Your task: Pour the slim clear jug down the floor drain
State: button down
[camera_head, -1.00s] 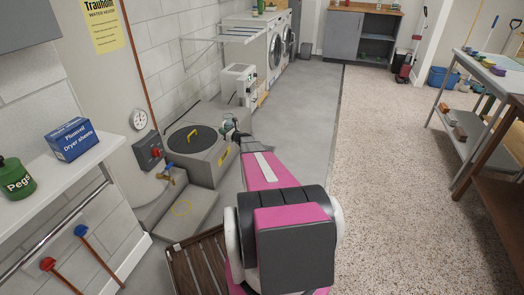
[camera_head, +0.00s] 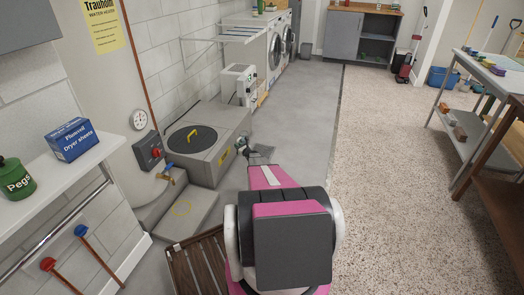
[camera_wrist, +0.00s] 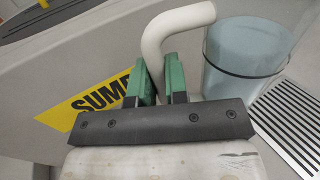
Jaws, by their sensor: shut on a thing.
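In the wrist view, the green fingers of my gripper (camera_wrist: 158,78) are closed around a white curved handle (camera_wrist: 181,24). The handle bends right towards a pale bluish, see-through vessel (camera_wrist: 244,48) with a dark line around it, which looks like the slim clear jug. I cannot tell its tilt or whether liquid is in it. A slotted floor drain (camera_wrist: 290,118) lies beyond and below it at the right.
The sump box has a black round lid (camera_head: 192,138) and a yellow SUMP label (camera_wrist: 90,104) close to my gripper. A wooden slatted piece (camera_head: 200,262) lies at lower left. Grey floor (camera_head: 300,120) is open ahead; a shelved workbench (camera_head: 470,135) stands at right.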

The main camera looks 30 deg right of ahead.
jog(key=w+d+f+h, duration=0.1)
jog(key=d+f, duration=0.1)
jog(key=f, duration=0.3)
jog(key=w+d+f+m+h, duration=0.1)
jog(key=w+d+f, duration=0.1)
jog(key=f, duration=0.4)
jog(key=shift+d+f, duration=0.15)
jog(key=shift+d, duration=0.7)
jog(key=shift+m, duration=0.3)
